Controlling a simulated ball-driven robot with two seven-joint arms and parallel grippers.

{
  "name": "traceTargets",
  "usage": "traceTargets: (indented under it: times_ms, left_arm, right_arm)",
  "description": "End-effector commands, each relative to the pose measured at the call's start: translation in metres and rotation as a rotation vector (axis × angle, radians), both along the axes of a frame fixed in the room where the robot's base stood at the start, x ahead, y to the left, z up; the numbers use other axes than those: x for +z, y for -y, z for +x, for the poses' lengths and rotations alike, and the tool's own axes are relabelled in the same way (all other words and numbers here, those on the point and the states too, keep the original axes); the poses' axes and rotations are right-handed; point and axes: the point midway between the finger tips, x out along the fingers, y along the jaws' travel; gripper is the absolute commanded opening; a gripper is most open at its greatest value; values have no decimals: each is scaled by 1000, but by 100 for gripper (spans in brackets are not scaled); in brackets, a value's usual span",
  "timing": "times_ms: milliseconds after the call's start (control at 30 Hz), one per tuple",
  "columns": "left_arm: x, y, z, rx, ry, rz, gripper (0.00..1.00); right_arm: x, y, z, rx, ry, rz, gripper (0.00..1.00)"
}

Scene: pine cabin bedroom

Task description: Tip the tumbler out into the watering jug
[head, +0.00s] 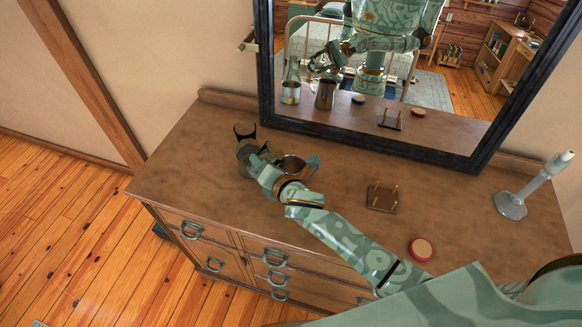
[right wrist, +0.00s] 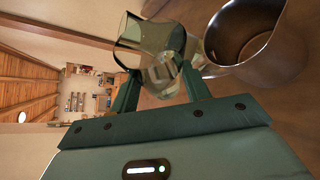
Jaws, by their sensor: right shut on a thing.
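The tumbler (right wrist: 160,70), clear greenish glass, is between the two fingers of my right gripper (right wrist: 160,92) in the right wrist view. The gripper is shut on it. In the head view my right gripper (head: 261,163) is over the left part of the dresser, with glass (head: 246,150) just beyond its fingers. The watering jug (right wrist: 281,65), a brown metal vessel with a wide dark mouth, is beside the glass in the right wrist view. In the head view the jug (head: 293,162) is right of the gripper, partly hidden by my arm. My left gripper is out of view.
A dark-rimmed glass shape (head: 245,130) shows behind the gripper; whether it is a separate vessel is unclear. A small brown stand (head: 382,197), a red round tin (head: 421,248) and a pale lamp base (head: 510,205) are to the right. A mirror (head: 266,60) borders the dresser's back.

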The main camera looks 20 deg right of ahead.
Motion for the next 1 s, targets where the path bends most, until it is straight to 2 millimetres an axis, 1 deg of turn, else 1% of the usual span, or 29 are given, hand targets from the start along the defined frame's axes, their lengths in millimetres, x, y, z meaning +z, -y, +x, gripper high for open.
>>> traceTargets:
  times_ms: [67,300,767,1000]
  left_arm:
    - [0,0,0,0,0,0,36]
    - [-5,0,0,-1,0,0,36]
    - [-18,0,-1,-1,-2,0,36]
    - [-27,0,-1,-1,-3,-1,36]
  right_arm:
    - [6,0,0,0,4,41,20]
    - [10,0,0,0,0,122,20]
    - [5,0,0,0,-2,199,20]
    - [2,1,0,0,-3,254,20]
